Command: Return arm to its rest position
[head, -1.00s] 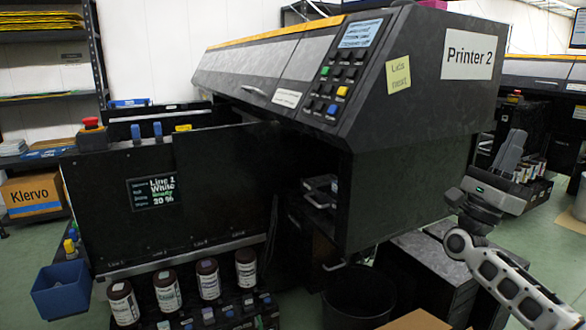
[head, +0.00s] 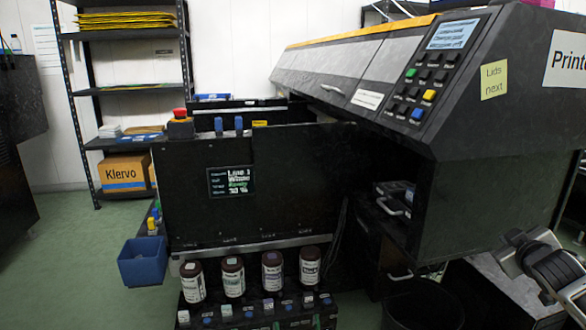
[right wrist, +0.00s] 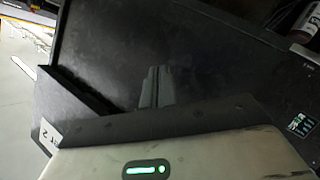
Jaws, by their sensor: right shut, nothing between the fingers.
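My right arm (head: 545,268) shows at the lower right edge of the head view, in front of the right part of the printer (head: 500,130). In the right wrist view, the fingers of my right gripper (right wrist: 157,75) are together with nothing between them. A dark panel lies beyond them. My left gripper is out of view. Several brown ink bottles (head: 232,277) with white labels stand upright in a row below the printer's black front panel (head: 290,200), clear of my arm.
A blue bin (head: 143,262) hangs at the panel's left side. A black round bin (head: 422,305) stands on the floor below the printer. A shelf rack (head: 125,90) with a Klervo box (head: 124,174) stands at the back left. Green floor is open at the left.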

